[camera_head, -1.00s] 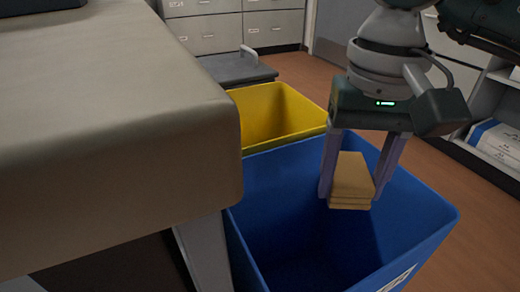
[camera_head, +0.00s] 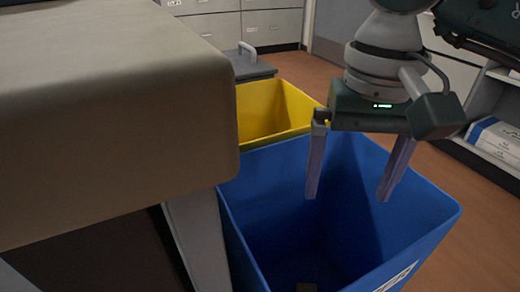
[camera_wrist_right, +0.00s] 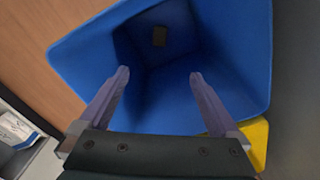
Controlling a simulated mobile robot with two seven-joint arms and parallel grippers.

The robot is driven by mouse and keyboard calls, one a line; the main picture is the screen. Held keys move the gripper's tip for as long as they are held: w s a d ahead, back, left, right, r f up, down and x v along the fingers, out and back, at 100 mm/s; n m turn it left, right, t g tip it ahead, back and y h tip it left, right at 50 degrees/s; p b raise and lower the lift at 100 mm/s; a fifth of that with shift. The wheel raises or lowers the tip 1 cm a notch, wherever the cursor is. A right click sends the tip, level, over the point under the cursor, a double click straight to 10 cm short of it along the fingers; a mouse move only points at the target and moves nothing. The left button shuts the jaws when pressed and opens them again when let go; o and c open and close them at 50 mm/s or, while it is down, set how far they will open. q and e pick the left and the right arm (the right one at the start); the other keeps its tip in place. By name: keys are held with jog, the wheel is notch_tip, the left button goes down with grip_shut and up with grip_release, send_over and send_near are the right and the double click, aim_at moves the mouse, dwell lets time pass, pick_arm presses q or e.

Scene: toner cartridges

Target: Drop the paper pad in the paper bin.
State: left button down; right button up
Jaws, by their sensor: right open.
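My left gripper is not in view.
A yellow bin (camera_head: 272,108) stands behind the blue one, and a grey-lidded bin (camera_head: 250,66) behind that. A desk (camera_head: 110,120) fills the left side close to the blue bin. Shelves (camera_head: 498,137) with paper packs stand at the right. Brown floor lies between.

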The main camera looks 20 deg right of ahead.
notch_tip(320, 180, up, 10)
jog(key=p, duration=0.3)
jog(key=shift+p, duration=0.3)
